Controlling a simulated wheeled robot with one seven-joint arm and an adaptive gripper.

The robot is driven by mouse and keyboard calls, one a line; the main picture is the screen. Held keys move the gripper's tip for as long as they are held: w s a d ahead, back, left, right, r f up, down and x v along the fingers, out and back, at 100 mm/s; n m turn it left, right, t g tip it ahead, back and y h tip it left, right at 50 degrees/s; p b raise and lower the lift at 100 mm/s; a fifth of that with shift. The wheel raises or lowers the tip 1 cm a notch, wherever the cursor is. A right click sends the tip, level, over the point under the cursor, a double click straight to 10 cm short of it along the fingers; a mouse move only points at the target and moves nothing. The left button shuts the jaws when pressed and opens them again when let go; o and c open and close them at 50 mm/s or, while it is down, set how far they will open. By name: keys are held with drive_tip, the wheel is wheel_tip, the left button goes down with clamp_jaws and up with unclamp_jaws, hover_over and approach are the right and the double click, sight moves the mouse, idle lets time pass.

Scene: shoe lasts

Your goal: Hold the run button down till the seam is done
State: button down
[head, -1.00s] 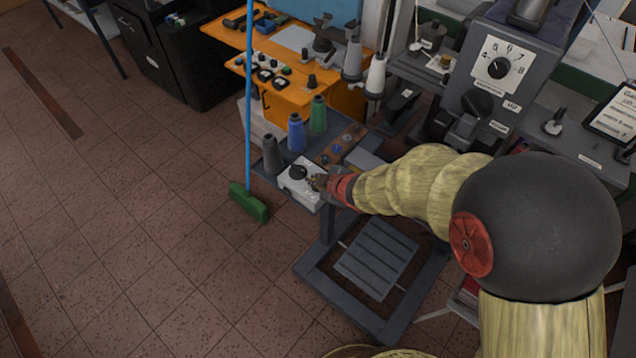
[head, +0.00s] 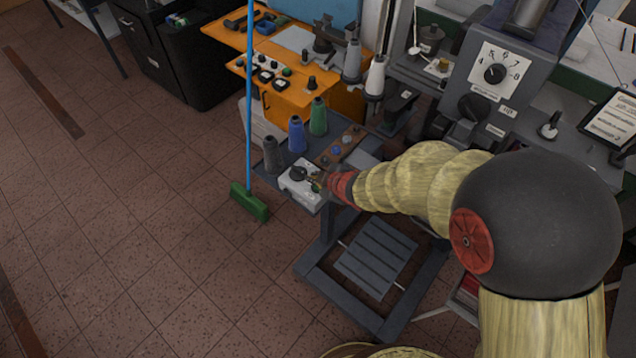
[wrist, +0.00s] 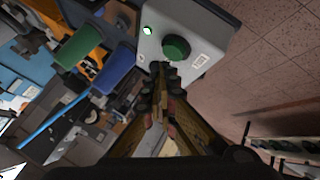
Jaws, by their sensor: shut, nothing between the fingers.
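A pale control box (head: 301,193) stands on the front corner of a small dark stand. In the wrist view the box (wrist: 205,22) carries a round green button (wrist: 176,47) and a small green lamp (wrist: 147,30), which is lit bright. My gripper (head: 317,181) is at the right side of the box in the head view. In the wrist view my gripper (wrist: 160,70) is shut and empty, with its fingertips close to the button's lower edge. I cannot tell whether they touch it. A white label (wrist: 199,62) sits beside the button.
Grey, blue (head: 296,134) and green (head: 318,117) thread cones stand behind the box. An orange bench (head: 290,98) with controls is farther back. A grey machine with a dial (head: 494,73) is at the right.

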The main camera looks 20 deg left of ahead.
sight(316, 187)
wheel_tip(316, 187, up, 5)
drive_tip(key=p, duration=0.5)
idle(1.5)
